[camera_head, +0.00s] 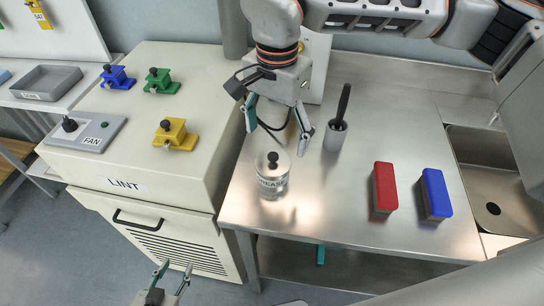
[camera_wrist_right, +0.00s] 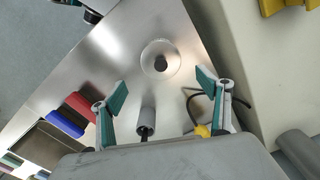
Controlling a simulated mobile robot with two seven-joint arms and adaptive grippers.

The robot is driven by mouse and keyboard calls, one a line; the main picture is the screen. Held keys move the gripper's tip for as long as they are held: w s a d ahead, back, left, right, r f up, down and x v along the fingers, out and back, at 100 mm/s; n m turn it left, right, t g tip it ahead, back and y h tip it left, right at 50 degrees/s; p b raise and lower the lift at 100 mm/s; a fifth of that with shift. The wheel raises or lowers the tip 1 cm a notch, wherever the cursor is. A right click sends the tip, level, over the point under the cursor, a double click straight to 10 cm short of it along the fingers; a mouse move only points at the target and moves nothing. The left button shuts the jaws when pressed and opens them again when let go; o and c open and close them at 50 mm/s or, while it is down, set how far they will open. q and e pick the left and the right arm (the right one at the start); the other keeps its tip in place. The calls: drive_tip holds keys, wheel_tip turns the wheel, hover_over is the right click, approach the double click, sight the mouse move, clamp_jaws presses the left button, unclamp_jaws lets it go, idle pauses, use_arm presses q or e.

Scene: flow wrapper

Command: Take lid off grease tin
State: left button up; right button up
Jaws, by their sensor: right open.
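The grease tin (camera_head: 273,185) is a metal cylinder labelled GREASE, standing upright near the left edge of the steel table. Its lid (camera_head: 266,165), with a black knob, is on top. In the right wrist view the lid (camera_wrist_right: 153,69) is seen from above, beyond the fingertips. My right gripper (camera_head: 278,128) is open and empty above the table, behind the tin and apart from it; its fingers also show in the right wrist view (camera_wrist_right: 164,82). My left gripper (camera_head: 175,270) is low at the bottom edge, in front of the LINT cabinet, with its fingers apart and empty.
A grey cup with a black-handled tool (camera_head: 335,136) stands right of my right gripper. A red block (camera_head: 384,187) and a blue block (camera_head: 435,194) lie further right, before the sink (camera_head: 490,180). The LINT cabinet (camera_head: 150,110) borders the table on the left.

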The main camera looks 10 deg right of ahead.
sight(273, 155)
drive_tip(key=f, duration=0.6)
drive_tip(key=shift+s+a+f+p, duration=0.1)
drive_tip(key=shift+a+f+p, duration=0.15)
drive_tip(key=shift+a+p, duration=0.15)
drive_tip(key=c, duration=1)
